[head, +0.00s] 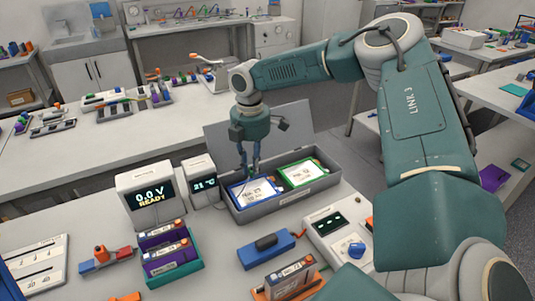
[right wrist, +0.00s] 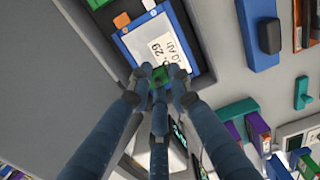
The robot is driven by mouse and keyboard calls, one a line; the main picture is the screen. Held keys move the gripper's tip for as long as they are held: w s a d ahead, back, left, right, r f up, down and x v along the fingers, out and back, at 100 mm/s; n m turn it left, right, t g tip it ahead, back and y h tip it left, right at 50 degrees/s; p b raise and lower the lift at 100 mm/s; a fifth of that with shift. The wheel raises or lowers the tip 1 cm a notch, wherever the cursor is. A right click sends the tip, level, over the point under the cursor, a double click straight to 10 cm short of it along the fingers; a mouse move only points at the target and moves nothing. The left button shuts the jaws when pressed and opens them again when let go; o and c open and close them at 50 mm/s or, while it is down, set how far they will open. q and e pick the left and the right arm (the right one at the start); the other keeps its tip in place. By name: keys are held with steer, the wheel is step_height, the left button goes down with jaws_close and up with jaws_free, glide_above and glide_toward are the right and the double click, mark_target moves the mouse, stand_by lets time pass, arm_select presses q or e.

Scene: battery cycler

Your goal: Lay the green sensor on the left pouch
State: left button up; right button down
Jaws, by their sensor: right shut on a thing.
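The left pouch (head: 262,188) is a white-labelled cell with a blue border, lying in the left half of an open grey box (head: 284,207). It also shows in the right wrist view (right wrist: 147,42). A second pouch (head: 303,173) with a green border lies to its right. My right gripper (head: 250,172) points down over the back left part of the left pouch. In the right wrist view its fingers are shut on the small green sensor (right wrist: 160,77), which overlaps the edge of the blue-bordered pouch. I cannot tell whether the sensor touches it. My left gripper is not in view.
The box lid (head: 245,130) stands open behind the pouches. A temperature display (head: 203,183) and a voltage display (head: 152,196) stand left of the box. A blue block (head: 265,249) and a white device with a dial (head: 338,236) stand in front.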

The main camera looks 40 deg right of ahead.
mark_target(254, 191)
steer(key=shift+d+f+b, duration=0.1)
steer(key=shift+f+b, duration=1.65)
steer(key=shift+f, duration=1.1)
steer(key=shift+f+b, duration=0.6)
steer(key=shift+b, duration=0.15)
steer(key=c, duration=1.5)
jaws_free()
steer(key=shift+c, duration=0.2)
steer(key=shift+r, duration=0.1)
steer(key=shift+r, duration=0.2)
step_height(254, 191, up, 12)
steer(key=shift+s+f, duration=0.1)
steer(key=shift+f, duration=0.15)
